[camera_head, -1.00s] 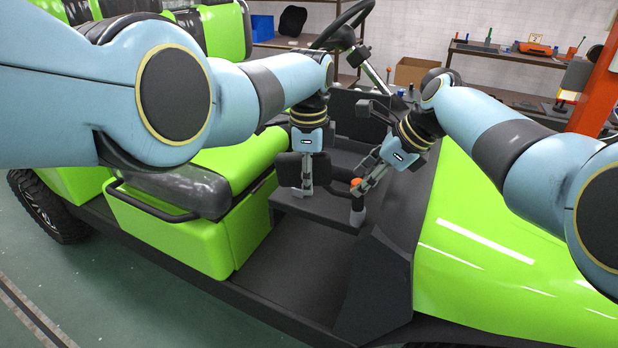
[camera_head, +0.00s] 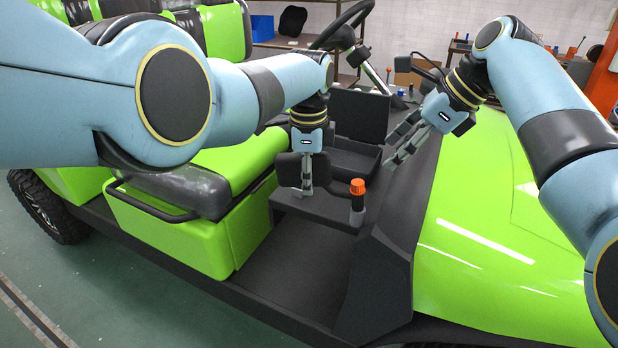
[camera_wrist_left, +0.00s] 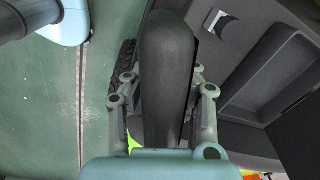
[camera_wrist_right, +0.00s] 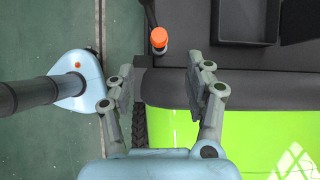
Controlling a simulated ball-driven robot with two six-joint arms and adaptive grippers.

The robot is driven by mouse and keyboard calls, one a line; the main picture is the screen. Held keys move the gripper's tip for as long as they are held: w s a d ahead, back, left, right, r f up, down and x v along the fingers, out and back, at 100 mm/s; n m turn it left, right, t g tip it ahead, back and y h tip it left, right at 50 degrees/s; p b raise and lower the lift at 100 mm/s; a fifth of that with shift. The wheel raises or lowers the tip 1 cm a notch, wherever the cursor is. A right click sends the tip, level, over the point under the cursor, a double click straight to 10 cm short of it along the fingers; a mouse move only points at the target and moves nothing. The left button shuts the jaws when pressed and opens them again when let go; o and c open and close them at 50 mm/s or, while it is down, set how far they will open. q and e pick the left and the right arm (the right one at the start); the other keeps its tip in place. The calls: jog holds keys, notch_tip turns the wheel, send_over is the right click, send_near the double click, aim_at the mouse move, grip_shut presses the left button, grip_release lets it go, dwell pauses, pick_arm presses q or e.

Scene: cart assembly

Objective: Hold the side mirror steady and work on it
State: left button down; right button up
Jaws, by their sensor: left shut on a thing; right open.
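The side mirror (camera_head: 289,170) is a black rounded piece above the dark ledge of the green cart. My left gripper (camera_head: 307,183) is shut on it, and the mirror (camera_wrist_left: 166,75) fills the space between the fingers in the left wrist view. An orange-capped part (camera_head: 357,187) with a dark stem stands upright at the ledge's right end, just right of the mirror. It shows near the top of the right wrist view (camera_wrist_right: 158,38). My right gripper (camera_head: 395,147) is open and empty, above and right of this part. The mirror's joint with the stem is unclear.
The green hood (camera_head: 480,215) lies below my right arm. The green seat base (camera_head: 185,225) stands left of the mirror, and the steering wheel (camera_head: 342,25) is behind. An open dark compartment (camera_head: 355,155) lies behind the ledge. A shelf with tools is far back.

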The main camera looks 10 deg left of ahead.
pick_arm(q)
jog(key=c, duration=1)
grip_release()
jog(key=shift+a, duration=0.1)
jog(key=shift+r, duration=0.15)
